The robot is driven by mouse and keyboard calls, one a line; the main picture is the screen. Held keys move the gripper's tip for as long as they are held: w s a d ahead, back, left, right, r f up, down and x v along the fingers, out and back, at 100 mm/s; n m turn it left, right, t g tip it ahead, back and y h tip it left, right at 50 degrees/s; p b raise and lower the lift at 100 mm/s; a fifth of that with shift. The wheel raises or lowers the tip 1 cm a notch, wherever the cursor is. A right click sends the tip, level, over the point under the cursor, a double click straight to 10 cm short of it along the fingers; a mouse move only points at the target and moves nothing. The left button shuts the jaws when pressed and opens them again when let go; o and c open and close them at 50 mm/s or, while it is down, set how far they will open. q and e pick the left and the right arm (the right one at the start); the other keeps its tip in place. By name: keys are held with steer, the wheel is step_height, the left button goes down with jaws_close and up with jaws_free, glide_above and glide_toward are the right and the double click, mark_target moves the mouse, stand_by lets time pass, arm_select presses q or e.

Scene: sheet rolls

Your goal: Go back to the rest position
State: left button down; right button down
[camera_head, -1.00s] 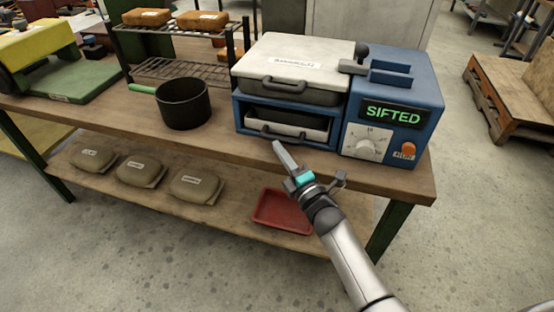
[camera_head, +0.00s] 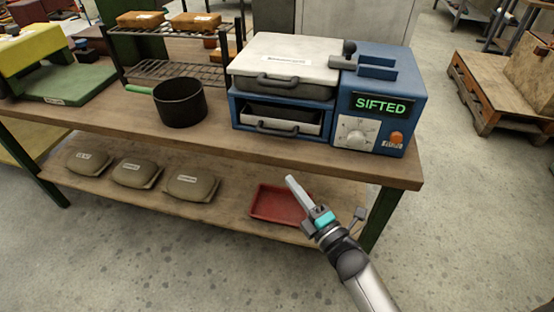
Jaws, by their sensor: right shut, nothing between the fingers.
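My right gripper (camera_head: 298,192) is shut and empty. It comes in from the bottom right, in front of the table's front edge, and in the picture it overlaps part of the red tray (camera_head: 268,205) on the lower shelf. The blue sifting machine (camera_head: 382,88) stands on the table above and beyond it, its green display reading SIFTED. The machine's drawer (camera_head: 290,119) sits in its lower opening. The gripper is apart from the machine. My left gripper is not in view.
The wooden table (camera_head: 225,140) holds a black pot with a green handle (camera_head: 180,103) and a wire rack (camera_head: 160,70). Several tan sacks (camera_head: 135,174) lie on the lower shelf. A wooden pallet stand (camera_head: 480,95) is at the right. The concrete floor in front is clear.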

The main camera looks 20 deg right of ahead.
steer(key=s+f+m+g+h, duration=0.1)
steer(key=s+f+m+g, duration=0.25)
steer(key=f, duration=0.45)
steer(key=s+d+f+m+g+h, duration=0.1)
steer(key=s+f+m+g, duration=0.2)
steer(key=f, duration=0.6)
steer(key=s+f+m+g+h, duration=0.1)
steer(key=s+f+m+g, duration=0.1)
steer(key=s+f+m, duration=0.45)
steer(key=s+d+f+m+g, duration=0.1)
steer(key=s+f+m+g, duration=0.2)
steer(key=s+f, duration=0.5)
steer(key=s+d+f+m+g+h, duration=0.1)
steer(key=s+f+m+g, duration=0.2)
steer(key=s, duration=1.1)
step_height(320, 180, down, 5)
steer(key=g, duration=0.2)
steer(key=shift+m+g, duration=0.3)
steer(key=shift+g, duration=0.05)
steer(key=shift+r, duration=0.1)
